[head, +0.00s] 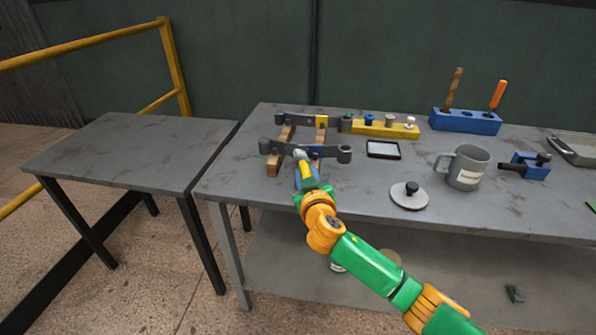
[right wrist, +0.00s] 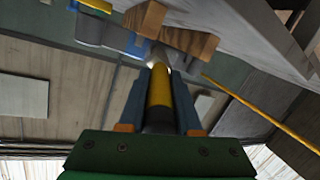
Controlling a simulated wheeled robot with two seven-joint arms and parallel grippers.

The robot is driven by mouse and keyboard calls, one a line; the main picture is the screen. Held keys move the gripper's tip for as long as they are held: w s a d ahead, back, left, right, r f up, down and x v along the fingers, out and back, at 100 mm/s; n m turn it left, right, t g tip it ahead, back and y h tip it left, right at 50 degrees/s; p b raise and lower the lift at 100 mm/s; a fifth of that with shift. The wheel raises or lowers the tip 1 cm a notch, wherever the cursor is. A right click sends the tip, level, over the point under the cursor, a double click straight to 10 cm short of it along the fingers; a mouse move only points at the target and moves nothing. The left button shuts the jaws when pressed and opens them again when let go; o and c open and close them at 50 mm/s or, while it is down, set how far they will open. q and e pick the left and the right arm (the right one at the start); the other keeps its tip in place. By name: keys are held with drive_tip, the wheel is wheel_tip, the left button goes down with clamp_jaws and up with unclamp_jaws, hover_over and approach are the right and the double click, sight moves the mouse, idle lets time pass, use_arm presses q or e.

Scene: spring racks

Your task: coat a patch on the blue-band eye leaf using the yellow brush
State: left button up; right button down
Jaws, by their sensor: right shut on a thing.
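The blue-band eye leaf (head: 327,152) is a dark grey bar with an eye at each end and a blue band near its right part. It lies across wooden blocks (head: 276,163) at the table's left front. My right gripper (head: 306,181) is shut on the yellow brush, whose yellow handle (right wrist: 159,88) shows between the fingers in the right wrist view. The brush's pale tip (head: 299,155) is at the leaf's middle, left of the blue band. I cannot tell whether it touches. My left gripper is not in view.
A yellow-band leaf (head: 295,119) lies behind. A yellow holder (head: 372,129) with several knobs, a dark-framed pad (head: 383,149), a grey lid (head: 409,196), a mug (head: 467,168), a blue rack (head: 464,122) and a blue clamp (head: 530,166) stand rightward. The left table (head: 130,150) is bare.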

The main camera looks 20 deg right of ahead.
drive_tip(key=shift+s+d, duration=0.75)
drive_tip(key=shift+d, duration=0.3)
drive_tip(key=shift+w+a, duration=0.25)
drive_tip(key=shift+a, duration=0.2)
drive_tip(key=shift+w+a+f, duration=0.1)
drive_tip(key=shift+w+a, duration=0.35)
drive_tip(key=shift+a, duration=0.1)
drive_tip(key=shift+w+a, duration=0.25)
drive_tip(key=shift+a, duration=0.25)
drive_tip(key=shift+w+a+b, duration=0.8)
drive_tip(key=shift+a+b, duration=0.2)
drive_tip(key=shift+a, duration=0.1)
drive_tip(key=shift+w+a, duration=0.3)
drive_tip(key=shift+a, duration=0.1)
drive_tip(key=shift+s, duration=0.1)
